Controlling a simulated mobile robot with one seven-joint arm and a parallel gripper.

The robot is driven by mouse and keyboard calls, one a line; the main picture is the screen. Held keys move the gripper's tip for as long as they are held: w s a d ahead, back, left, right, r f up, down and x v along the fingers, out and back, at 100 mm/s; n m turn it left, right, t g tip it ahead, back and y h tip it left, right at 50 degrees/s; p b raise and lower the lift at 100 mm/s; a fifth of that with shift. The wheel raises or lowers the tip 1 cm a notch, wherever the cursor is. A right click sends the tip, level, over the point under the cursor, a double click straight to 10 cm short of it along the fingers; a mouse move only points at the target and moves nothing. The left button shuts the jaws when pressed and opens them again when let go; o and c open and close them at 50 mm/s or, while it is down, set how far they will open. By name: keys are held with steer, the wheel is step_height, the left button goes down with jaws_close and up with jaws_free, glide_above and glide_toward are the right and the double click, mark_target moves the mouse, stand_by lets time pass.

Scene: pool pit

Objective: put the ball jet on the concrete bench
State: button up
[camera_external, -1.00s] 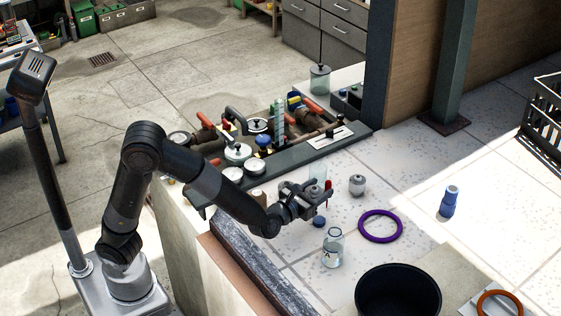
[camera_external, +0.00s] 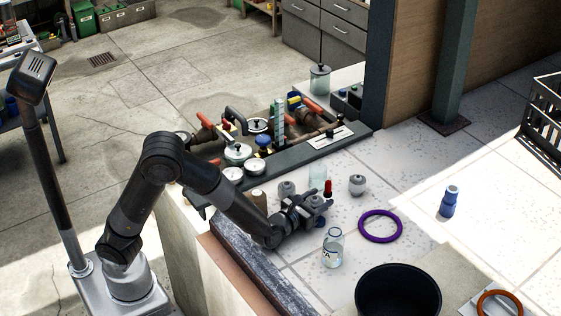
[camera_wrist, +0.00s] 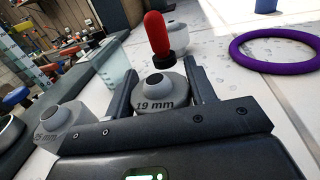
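A grey ball jet marked 19 mm (camera_wrist: 160,92) sits between the two fingers of my gripper (camera_wrist: 160,80) in the wrist view. The fingers are spread either side of it; I see no clear grip. In the external view my gripper (camera_external: 318,203) is low over the tiled surface and largely hides this jet. A second grey jet, marked 25 mm (camera_wrist: 58,122), stands left of the fingers; it also shows in the external view (camera_external: 286,188). A third grey jet (camera_external: 357,185) stands beyond the gripper. A bare beige concrete-like slab (camera_external: 452,257) lies at lower right; whether it is the bench is unclear.
A red-topped item (camera_wrist: 156,34) and a clear container (camera_wrist: 117,68) stand close beyond the fingers. A glass jar (camera_external: 333,248), purple ring (camera_external: 380,226), blue bottle (camera_external: 449,201) and black bucket (camera_external: 398,291) stand to the right. Piping fills the recess (camera_external: 265,135) behind.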

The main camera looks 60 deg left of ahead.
steer(key=o, duration=0.4)
steer(key=shift+r, duration=0.1)
steer(key=shift+s+r, duration=0.1)
steer(key=shift+s, duration=0.1)
steer(key=s, duration=0.3)
steer(key=s+d, duration=0.1)
steer(key=s, duration=0.6)
steer(key=shift+s+d, duration=0.25)
steer(key=shift+d, duration=0.1)
steer(key=shift+o, duration=0.7)
steer(key=shift+s+d, duration=0.1)
steer(key=shift+s, duration=0.4)
